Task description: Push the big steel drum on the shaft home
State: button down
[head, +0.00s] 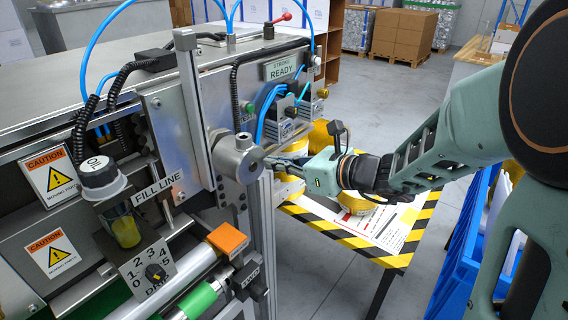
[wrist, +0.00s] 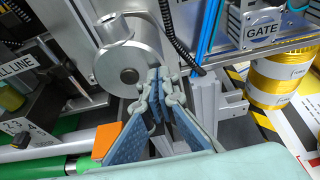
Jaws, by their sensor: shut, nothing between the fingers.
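The big steel drum (head: 238,158) sits on its shaft at the right end of the machine's front. In the wrist view the drum (wrist: 118,62) shows its round end face with a dark centre hole. My gripper (head: 272,160) comes in from the right with its fingers at the drum's end. In the wrist view my gripper (wrist: 158,75) is shut and empty, its fingertips by the right edge of the drum's face. I cannot tell whether they touch it. The shaft behind the drum is mostly hidden.
A blue-and-steel GATE unit (wrist: 262,28) and yellow rolls (wrist: 275,75) lie to the right. A striped table (head: 395,255) stands below my arm. An orange block (head: 228,238), green roller (head: 198,300) and dial box (head: 148,268) lie lower left. Blue hoses run above.

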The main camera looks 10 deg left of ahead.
jog(key=shift+w+a+r+b, duration=0.1)
jog(key=shift+w+a+b, duration=0.2)
jog(key=shift+a, duration=0.2)
jog(key=shift+w+a+r+b, duration=0.15)
jog(key=shift+w+a, duration=0.1)
jog(key=shift+a, duration=0.25)
jog(key=shift+f, duration=0.1)
